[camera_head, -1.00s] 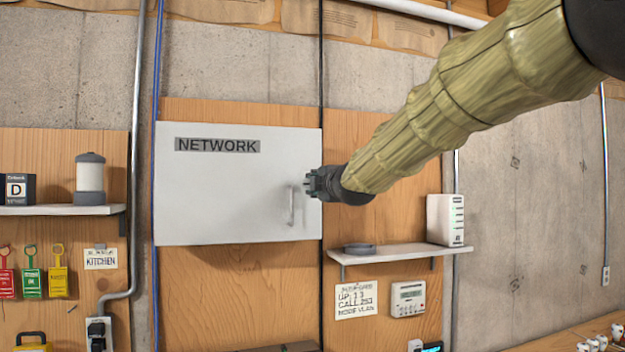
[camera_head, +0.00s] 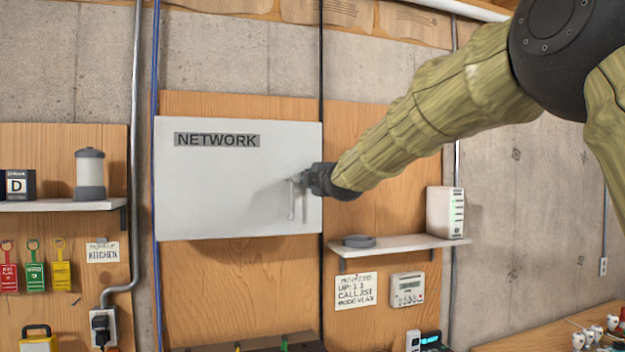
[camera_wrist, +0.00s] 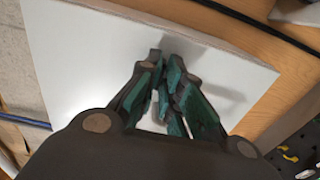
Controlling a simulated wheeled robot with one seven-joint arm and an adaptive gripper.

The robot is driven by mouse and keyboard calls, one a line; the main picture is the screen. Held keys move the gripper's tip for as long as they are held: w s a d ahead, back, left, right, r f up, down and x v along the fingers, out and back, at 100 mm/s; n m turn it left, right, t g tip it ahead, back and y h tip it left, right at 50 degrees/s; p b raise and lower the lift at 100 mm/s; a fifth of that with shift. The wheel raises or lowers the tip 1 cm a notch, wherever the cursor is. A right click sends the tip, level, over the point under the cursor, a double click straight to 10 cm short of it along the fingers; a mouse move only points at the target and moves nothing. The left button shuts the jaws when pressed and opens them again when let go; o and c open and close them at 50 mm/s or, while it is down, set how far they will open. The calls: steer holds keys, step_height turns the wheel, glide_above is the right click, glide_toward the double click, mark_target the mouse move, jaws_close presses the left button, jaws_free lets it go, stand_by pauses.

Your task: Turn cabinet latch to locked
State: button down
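The white cabinet (camera_head: 220,195) labelled NETWORK hangs shut on the wooden panel. Its small pale latch (camera_head: 292,205) is near the right edge of the door and looks roughly upright, partly lost in shadow. My gripper (camera_head: 301,182) is at the latch's upper end, coming from the right; touching or just apart is hard to tell. In the wrist view, the gripper's green-padded fingers (camera_wrist: 164,65) converge with their tips almost together over the white door (camera_wrist: 90,60). The latch is not distinct there, so I cannot see anything held between them.
A shelf (camera_head: 400,244) with a grey puck (camera_head: 359,240) and a white box (camera_head: 445,213) is right of the cabinet. A dark cable runs along the cabinet's right edge. A grey conduit (camera_head: 135,150) stands to the left. Space in front of the door's left half is clear.

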steer(key=shift+f+m+b, duration=0.1)
steer(key=shift+m+b, duration=4.4)
steer(key=shift+m, duration=4.5)
steer(key=c, duration=1.6)
jaws_free()
steer(key=shift+c, duration=0.2)
